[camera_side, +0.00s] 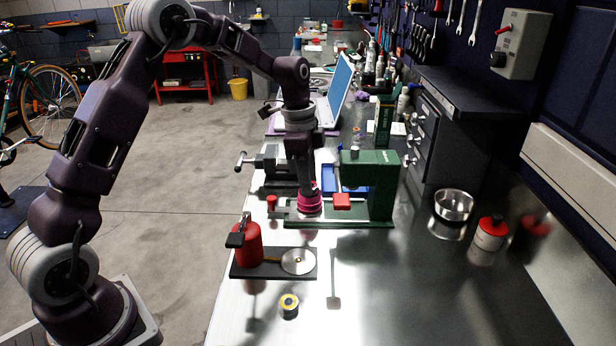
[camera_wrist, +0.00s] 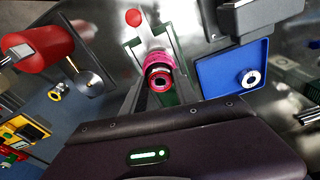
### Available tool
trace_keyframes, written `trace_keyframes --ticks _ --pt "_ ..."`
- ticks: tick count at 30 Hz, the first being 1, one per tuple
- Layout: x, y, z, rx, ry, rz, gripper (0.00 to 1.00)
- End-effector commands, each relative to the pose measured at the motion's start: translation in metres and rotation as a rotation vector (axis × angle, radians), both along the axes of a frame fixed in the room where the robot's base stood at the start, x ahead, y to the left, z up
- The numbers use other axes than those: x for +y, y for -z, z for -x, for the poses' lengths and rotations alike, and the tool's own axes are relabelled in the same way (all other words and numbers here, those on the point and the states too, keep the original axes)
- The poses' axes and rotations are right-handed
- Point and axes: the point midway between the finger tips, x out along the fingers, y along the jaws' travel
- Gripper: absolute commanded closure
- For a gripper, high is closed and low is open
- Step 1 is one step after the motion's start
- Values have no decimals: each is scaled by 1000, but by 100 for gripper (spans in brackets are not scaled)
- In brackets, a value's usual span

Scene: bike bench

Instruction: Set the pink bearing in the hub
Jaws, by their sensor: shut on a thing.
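My gripper (camera_side: 309,187) points straight down over the green press in the side view and is shut. In the wrist view a pinkish-red ring with a dark centre (camera_wrist: 160,74), which looks like the pink bearing, is closest to me, in line with the pink hub (camera_wrist: 158,58). The hub also shows in the side view (camera_side: 310,206), standing on the green base right below my fingers. The fingertips are small and partly hidden, and I cannot tell whether the bearing is above the hub or partly inside it.
A blue tray (camera_wrist: 215,72) holds a silver ring (camera_wrist: 251,78).

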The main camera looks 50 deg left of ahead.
Motion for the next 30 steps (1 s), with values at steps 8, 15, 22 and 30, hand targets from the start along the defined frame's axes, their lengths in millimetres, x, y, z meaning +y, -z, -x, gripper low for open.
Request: trace_keyframes --ticks 8,15,22,30 --pt "0 3 0 0 0 0 56" --pt "1 -2 0 -2 0 0 56" --pt "3 -26 1 -3 0 -1 56" --pt "6 -54 3 -3 0 -1 56"
